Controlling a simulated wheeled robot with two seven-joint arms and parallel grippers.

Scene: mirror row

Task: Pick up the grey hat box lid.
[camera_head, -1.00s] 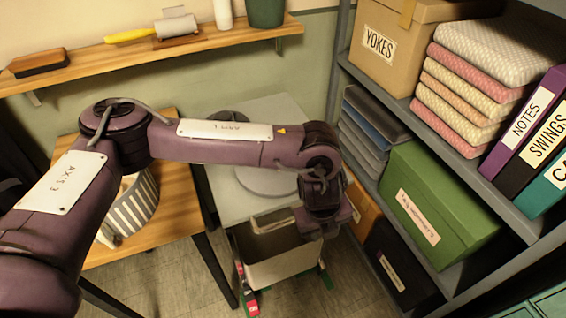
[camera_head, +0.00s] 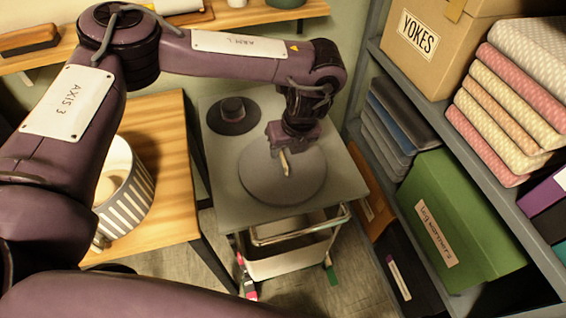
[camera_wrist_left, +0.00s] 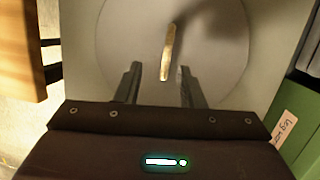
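The grey hat box lid (camera_head: 262,184) is a round disc lying flat on the top of a grey trolley (camera_head: 345,180). A narrow tan handle (camera_head: 285,163) stands out at its middle. In the left wrist view the lid (camera_wrist_left: 220,40) fills the upper part, with the handle (camera_wrist_left: 168,52) between and just beyond the two fingers. My left gripper (camera_head: 284,152) is over the lid, pointing down at the handle. My right gripper is not in view.
A dark hat (camera_head: 233,112) lies on the trolley behind the lid. A wooden table with a striped round box (camera_head: 128,200) stands to the left. A shelf with a green box (camera_head: 450,220) and fabric stacks (camera_head: 510,100) closes in on the right.

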